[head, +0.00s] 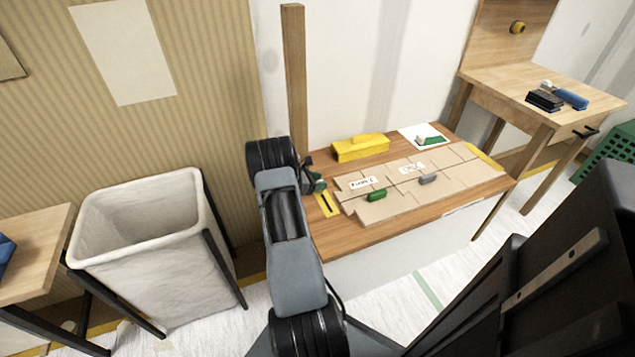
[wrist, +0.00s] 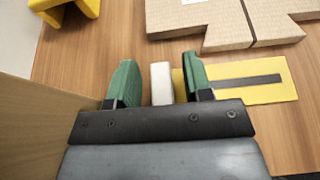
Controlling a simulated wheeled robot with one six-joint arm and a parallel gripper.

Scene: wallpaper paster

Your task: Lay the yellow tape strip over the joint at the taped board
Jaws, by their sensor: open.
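My gripper (head: 317,182) is at the left end of the worktable, and its green fingers are open in the wrist view (wrist: 158,82). A small white block (wrist: 161,82) stands between the fingers, with a gap to the left finger. A flat yellow piece with a dark bar (wrist: 282,90) lies just right of the fingers; it also shows in the head view (head: 331,224). Another yellow strip (head: 484,157) lies at the right end of the beige boards (head: 385,208). A dark joint line (wrist: 247,22) runs between boards. I cannot tell which yellow piece is the tape strip.
A yellow block (head: 360,148) and a white sheet with a green tool (head: 430,138) are at the table's back. A green block (head: 377,195) and a grey block (head: 428,179) sit on the boards. A wooden post (head: 296,80) stands behind; a white bin (head: 150,245) is left.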

